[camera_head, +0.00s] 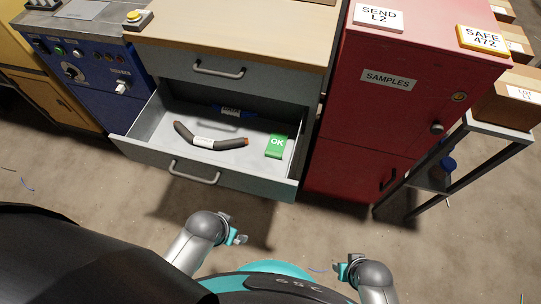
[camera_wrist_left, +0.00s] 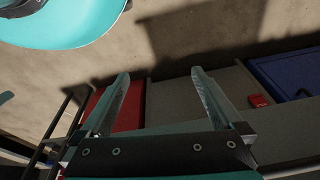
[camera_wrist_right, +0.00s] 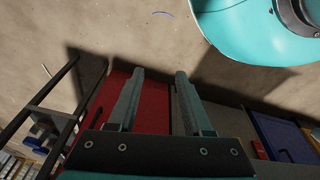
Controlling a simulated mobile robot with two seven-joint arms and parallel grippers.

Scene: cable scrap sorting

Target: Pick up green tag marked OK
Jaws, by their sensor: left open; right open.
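The green tag marked OK (camera_head: 276,146) lies in the open grey drawer (camera_head: 150,150), towards its right end. A dark bent piece of cable (camera_head: 228,143) with a pale label lies left of the tag in the same drawer. My left gripper (camera_head: 240,239) is in front of the drawer, apart from it and below the tag in the head view. In the left wrist view its two fingers (camera_wrist_left: 160,90) are spread and empty. My right gripper (camera_head: 352,259) is further right, in front of the red cabinet. Its fingers (camera_wrist_right: 158,90) are apart and empty in the right wrist view.
A red cabinet (camera_head: 345,135) marked SAMPLES stands right of the drawer. A metal stand (camera_head: 500,131) with a cardboard box is further right. A blue panel unit (camera_head: 100,92) stands on the left. A wooden worktop (camera_head: 240,35) is above the drawer. Bare floor lies in front.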

